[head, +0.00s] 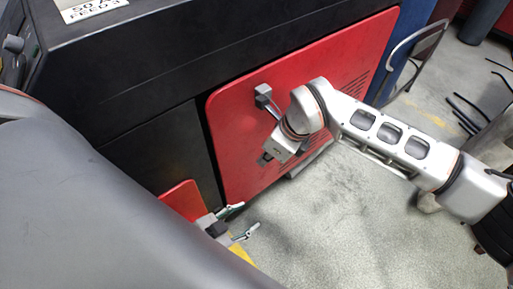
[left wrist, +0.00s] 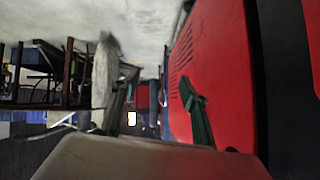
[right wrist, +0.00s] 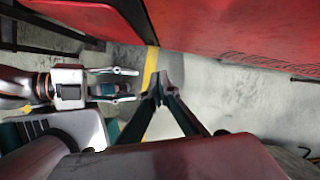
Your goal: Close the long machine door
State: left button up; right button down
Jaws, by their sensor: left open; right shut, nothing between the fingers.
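The long red machine door (head: 310,75) covers the side of the black machine in the head view. A dark gap shows along its left edge; I cannot tell how far it stands out. A grey handle mount (head: 264,94) sits on its upper left. My right gripper (head: 267,159) is in front of the door, shut and empty, its tips partly hidden; the right wrist view shows its fingers (right wrist: 163,88) together. My left gripper (head: 246,220) is open and empty, low by the door's lower left corner. The door also fills the right of the left wrist view (left wrist: 225,65).
The black machine body (head: 130,60) rises at the left and above the door. A smaller red panel (head: 183,199) lies left of the door. A chair (head: 415,55) stands at the back right. The grey floor (head: 330,225) in front is clear, with a yellow stripe (right wrist: 150,68).

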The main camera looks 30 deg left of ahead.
pick_arm(q)
jog(key=shift+s+a+f+p, duration=0.15)
jog(key=shift+s+p, duration=0.45)
jog(key=shift+p, duration=0.3)
pick_arm(e)
jog(key=s+v, duration=0.1)
jog(key=v, duration=0.9)
jog(key=shift+s+d, duration=0.15)
